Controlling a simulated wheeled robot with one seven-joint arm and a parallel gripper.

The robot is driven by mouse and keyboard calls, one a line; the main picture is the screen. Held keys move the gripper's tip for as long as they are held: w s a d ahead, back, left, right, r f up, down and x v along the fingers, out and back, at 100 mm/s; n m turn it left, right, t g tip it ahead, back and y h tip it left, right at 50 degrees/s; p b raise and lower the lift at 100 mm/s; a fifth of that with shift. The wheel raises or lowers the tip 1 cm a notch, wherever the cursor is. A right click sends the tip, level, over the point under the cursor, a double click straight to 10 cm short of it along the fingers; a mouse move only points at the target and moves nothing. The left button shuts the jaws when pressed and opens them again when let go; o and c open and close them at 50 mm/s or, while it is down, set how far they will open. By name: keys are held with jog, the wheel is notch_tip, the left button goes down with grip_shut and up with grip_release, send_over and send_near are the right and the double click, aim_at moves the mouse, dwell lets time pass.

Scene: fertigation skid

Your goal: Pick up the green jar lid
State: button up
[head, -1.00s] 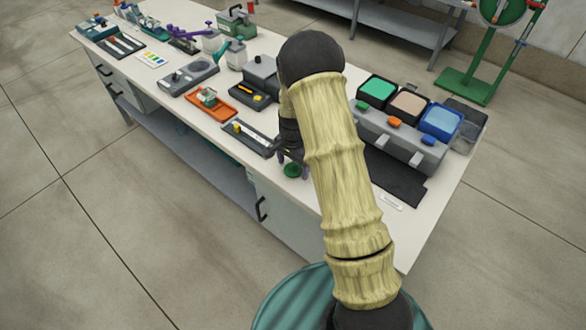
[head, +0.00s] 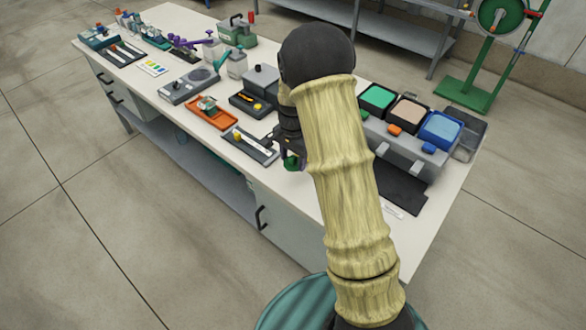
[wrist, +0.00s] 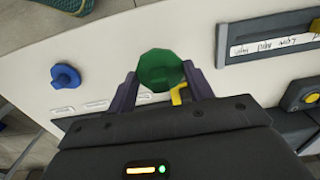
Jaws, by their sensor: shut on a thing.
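The green jar lid (wrist: 161,71) is between the two dark fingers of my gripper (wrist: 161,88) in the wrist view. My gripper is shut on it. In the head view the green lid (head: 292,162) shows just below my gripper (head: 291,153), over the front part of the white bench top. It appears a little above the surface. My arm hides part of the bench behind it.
A dark tray with a yellow piece (head: 249,145) lies just left of the gripper. An orange tray (head: 212,117) is farther left. A grey unit with green, tan and blue bins (head: 412,145) stands at the right. A blue knob (wrist: 65,76) shows in the wrist view.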

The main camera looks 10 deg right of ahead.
aim_at(293, 156)
jog(key=shift+r, duration=1.55)
jog(key=shift+r+p, duration=0.95)
jog(key=shift+r, duration=0.1)
